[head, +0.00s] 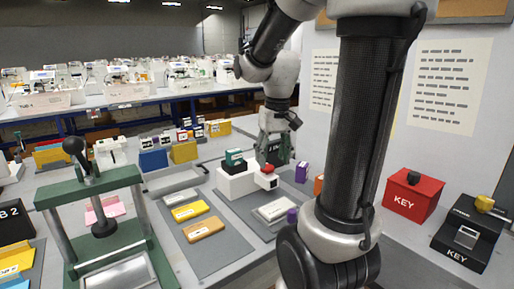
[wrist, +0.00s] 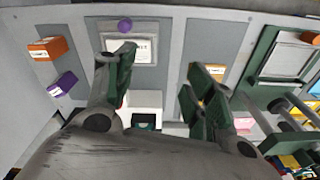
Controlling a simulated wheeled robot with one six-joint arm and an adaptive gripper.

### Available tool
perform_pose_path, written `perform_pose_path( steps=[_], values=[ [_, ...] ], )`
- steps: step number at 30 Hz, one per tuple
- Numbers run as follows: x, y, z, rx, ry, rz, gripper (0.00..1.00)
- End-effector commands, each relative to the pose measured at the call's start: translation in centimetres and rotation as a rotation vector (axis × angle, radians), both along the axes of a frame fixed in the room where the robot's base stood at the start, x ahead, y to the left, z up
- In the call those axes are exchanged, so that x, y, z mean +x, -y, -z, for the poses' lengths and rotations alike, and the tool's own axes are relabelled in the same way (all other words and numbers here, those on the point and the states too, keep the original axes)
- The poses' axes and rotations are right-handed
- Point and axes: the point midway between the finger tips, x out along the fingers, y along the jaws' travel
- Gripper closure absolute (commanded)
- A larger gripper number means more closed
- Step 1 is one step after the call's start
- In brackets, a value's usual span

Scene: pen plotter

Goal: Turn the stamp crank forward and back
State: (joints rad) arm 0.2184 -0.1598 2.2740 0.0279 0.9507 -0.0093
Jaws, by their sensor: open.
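In the wrist view my gripper (wrist: 164,62) shows two spread green fingers. The white block (wrist: 146,101) lies partly hidden below and between them. I cannot tell whether a finger touches it.
A green press (head: 92,195) with a black ball knob stands at the left. Yellow and orange blocks (head: 204,228) lie on a grey mat. Red (head: 412,195) and black (head: 470,240) KEY boxes stand right.

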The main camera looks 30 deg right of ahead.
Motion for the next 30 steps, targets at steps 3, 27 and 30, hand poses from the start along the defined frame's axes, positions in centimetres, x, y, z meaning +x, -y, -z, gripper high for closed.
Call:
perform_pose_path(
  steps=[3,27,30],
  values=[
    [5.9,3.3,2.2,0.02,-0.022,0.05,0.46],
    [33.6,18.9,8.2,-0.048,0.313,0.023,0.46],
    [34.2,18.9,9.8,-0.048,0.312,0.023,0.46]
  ],
)
